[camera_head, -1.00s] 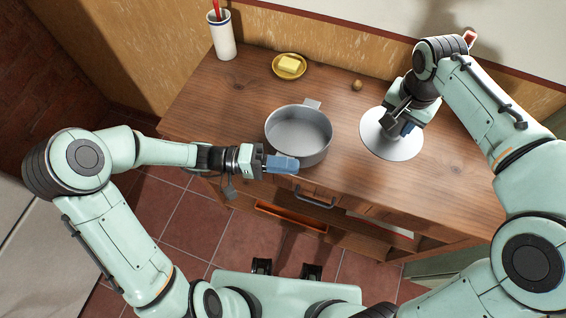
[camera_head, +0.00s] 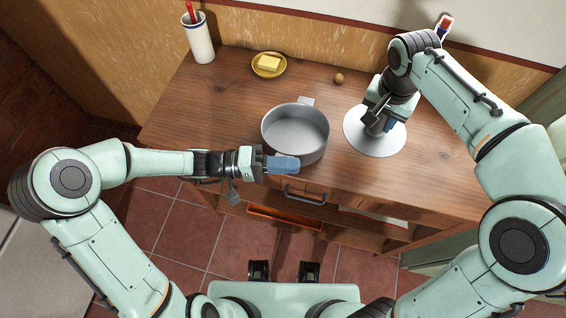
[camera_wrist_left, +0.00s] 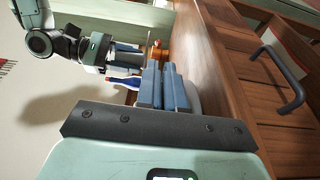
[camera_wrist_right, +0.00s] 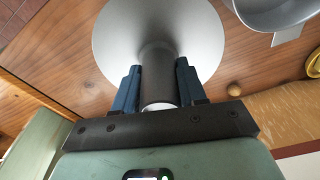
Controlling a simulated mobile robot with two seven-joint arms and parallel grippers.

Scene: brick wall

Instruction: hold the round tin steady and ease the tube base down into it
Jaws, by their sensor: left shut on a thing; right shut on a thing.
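The round tin (camera_head: 295,130) is a grey open pan, empty inside, on the wooden worktop. My right gripper (camera_head: 383,124) is shut on the tube, one finger on each side in the right wrist view (camera_wrist_right: 157,88). The disc is right of the tin, outside it; its height over the worktop is unclear.
A yellow dish (camera_head: 268,65) with butter, a white jar (camera_head: 200,40) and a small brown ball (camera_head: 339,79) stand along the back of the worktop (camera_head: 230,110). A drawer handle (camera_head: 305,193) is on the front. Bare wood lies left of the tin.

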